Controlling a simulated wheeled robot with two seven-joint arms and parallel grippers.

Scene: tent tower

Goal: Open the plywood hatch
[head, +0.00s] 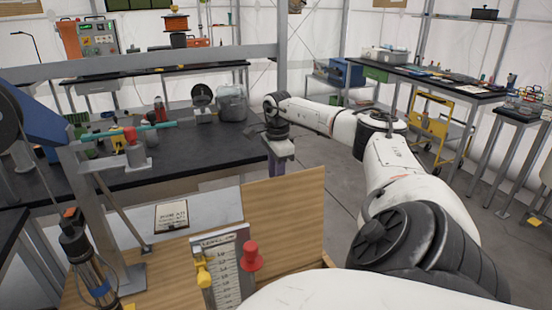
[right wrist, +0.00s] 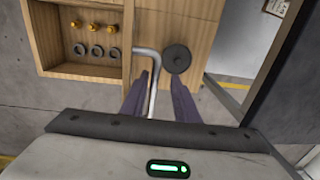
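A plywood panel (head: 285,212) stands upright at the lower middle of the head view. In the right wrist view, a wooden panel (right wrist: 188,22) carries a dark round knob (right wrist: 177,58) and a bent metal bar (right wrist: 153,85). Which wooden part is the hatch I cannot tell for certain. My right gripper (right wrist: 158,76) has its two purple fingers apart, with the bar between them, nearer the left finger; contact is unclear. In the head view my right gripper (head: 277,167) points down just behind the upright panel. My left gripper is not in view.
A wooden tray (right wrist: 85,70) with yellow pegs and dark rings lies left of the bar. A board with a red knob (head: 251,255) and a level gauge (head: 221,270) stands in front. A dark workbench (head: 190,150) lies behind; open floor (head: 325,165) is to the right.

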